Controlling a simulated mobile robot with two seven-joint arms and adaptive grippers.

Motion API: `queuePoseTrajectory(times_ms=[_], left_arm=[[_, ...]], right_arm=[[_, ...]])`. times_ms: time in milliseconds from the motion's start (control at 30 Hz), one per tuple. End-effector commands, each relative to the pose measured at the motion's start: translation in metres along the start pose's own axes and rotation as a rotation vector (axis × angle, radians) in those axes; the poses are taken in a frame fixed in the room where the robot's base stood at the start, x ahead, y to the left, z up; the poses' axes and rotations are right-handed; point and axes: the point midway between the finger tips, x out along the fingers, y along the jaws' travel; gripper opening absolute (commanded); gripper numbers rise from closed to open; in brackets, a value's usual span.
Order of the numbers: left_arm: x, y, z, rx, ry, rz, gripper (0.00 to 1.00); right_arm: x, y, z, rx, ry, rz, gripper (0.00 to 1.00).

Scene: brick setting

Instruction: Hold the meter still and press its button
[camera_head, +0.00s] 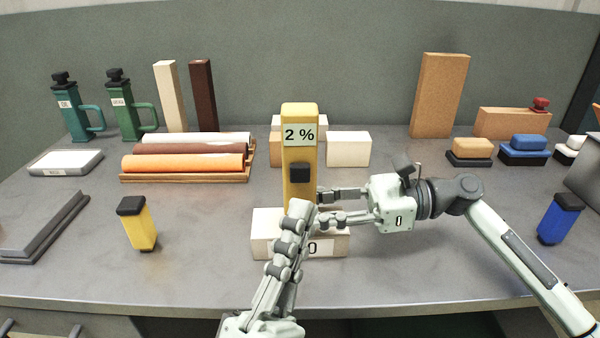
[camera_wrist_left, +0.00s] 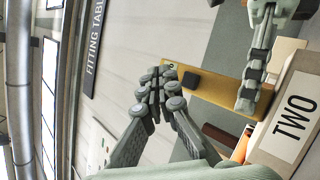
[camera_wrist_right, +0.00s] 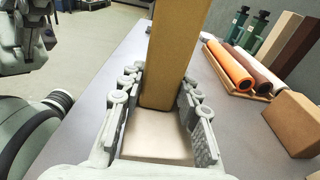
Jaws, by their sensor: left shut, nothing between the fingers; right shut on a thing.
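The yellow meter (camera_head: 300,118) stands upright behind or on a cream block labelled TWO (camera_head: 262,238). Its display (camera_head: 299,135) reads 2 %, and its black button (camera_head: 299,173) is on the front face. My right gripper (camera_head: 322,206) comes from the right and is shut on the meter's lower part; the right wrist view shows the meter (camera_wrist_right: 174,50) between its fingers. My left gripper (camera_head: 301,208) is shut and empty in front of the meter, its tips below the button in the head view. In the left wrist view its tips (camera_wrist_left: 161,78) are close to the button (camera_wrist_left: 190,80); contact cannot be told.
A yellow bottle-like piece (camera_head: 140,225) stands left, a blue one (camera_head: 558,220) right. Rolls on a wooden rack (camera_head: 185,178), cream and tan blocks (camera_head: 348,149) and green jugs (camera_head: 122,112) stand behind.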

Motion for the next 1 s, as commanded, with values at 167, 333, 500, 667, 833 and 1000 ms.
queuePoseTrajectory(times_ms=[167, 333, 500, 667, 833, 1000], left_arm=[[0.017, -0.012, -0.012, 0.002, -0.001, 0.002, 0.00], [0.026, -0.019, -0.019, 0.001, -0.001, 0.000, 0.00], [0.029, -0.021, -0.021, 0.000, 0.000, -0.001, 0.00], [0.029, -0.022, -0.021, 0.000, 0.000, -0.001, 0.00], [0.029, -0.021, -0.021, 0.000, 0.000, -0.001, 0.00], [0.029, -0.021, -0.021, 0.000, 0.000, -0.001, 0.00]], right_arm=[[0.000, 0.000, -0.002, 0.002, 0.004, 0.001, 0.16], [0.000, 0.000, -0.002, 0.002, 0.004, 0.000, 0.16], [0.000, 0.000, -0.002, 0.002, 0.004, 0.000, 0.16], [0.000, 0.000, -0.002, 0.002, 0.004, 0.000, 0.16], [0.000, 0.000, -0.002, 0.002, 0.003, 0.000, 0.16], [0.000, 0.000, -0.002, 0.002, 0.004, 0.000, 0.16]])
